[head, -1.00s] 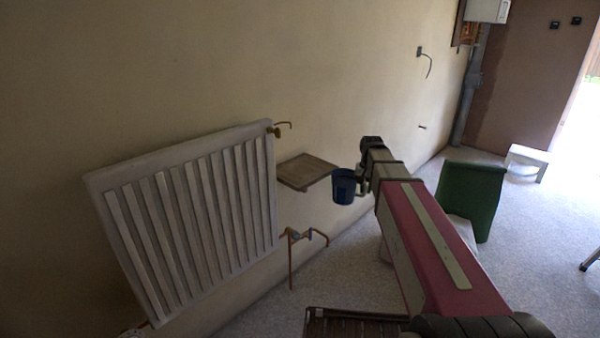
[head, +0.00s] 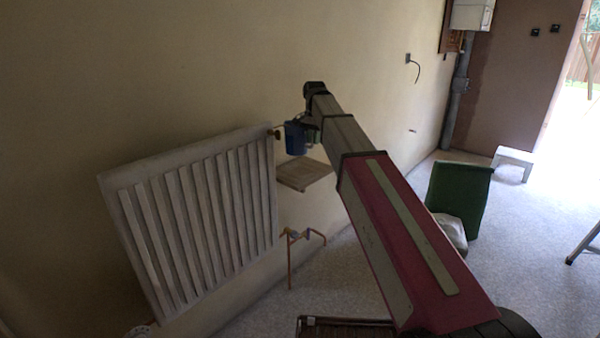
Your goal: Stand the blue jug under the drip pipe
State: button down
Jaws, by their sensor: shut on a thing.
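The blue jug (head: 295,139) is upright at the end of my arm, in front of the wall near the radiator's upper right corner. My gripper (head: 309,130) is shut on the jug from its right side; the fingers are small and partly hidden by the arm. The drip pipe (head: 275,133) is a short brass fitting at the radiator's top right, and the jug covers its outer end. A small wooden shelf (head: 303,174) juts from the wall below the jug. The jug appears above the shelf; I cannot tell the gap.
The white radiator (head: 195,215) hangs tilted at the left. Copper pipes (head: 291,250) stand below the shelf. A brown slatted thing (head: 345,328) lies at the bottom edge. A green container (head: 459,198), a pale sack (head: 450,231) and a white stool (head: 512,160) stand right; floor between is clear.

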jog(key=f, duration=0.6)
jog(key=a+f, duration=0.1)
jog(key=f, duration=0.2)
jog(key=shift+w+f, duration=0.15)
jog(key=shift+f, duration=0.2)
jog(key=shift+f, duration=0.1)
jog(key=c, duration=1.1)
grip_release()
